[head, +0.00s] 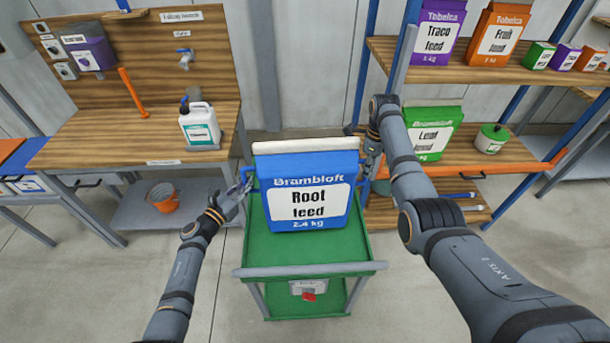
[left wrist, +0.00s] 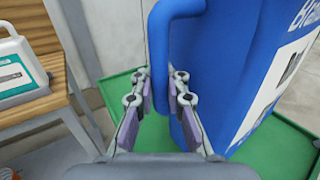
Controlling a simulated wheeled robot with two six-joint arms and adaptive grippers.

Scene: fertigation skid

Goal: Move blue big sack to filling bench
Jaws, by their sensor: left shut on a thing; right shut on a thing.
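The blue big sack (head: 308,190), labelled "Root feed 2.4 kg", is upright at the green cart (head: 260,250); I cannot tell whether its base touches the cart top. My left gripper (head: 242,187) is shut on the sack's left handle; in the left wrist view the fingers (left wrist: 160,90) are on both sides of this blue handle (left wrist: 160,40). My right gripper (head: 370,160) is at the sack's right side, shut on the right handle, partly hidden by my arm. The filling bench (head: 120,145) stands to the left, with a wooden top and back panel.
An orange bucket (head: 163,197) is on the lower shelf. The bench's front middle is clear. Shelves with sacks, including a green one (head: 432,130), stand right.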

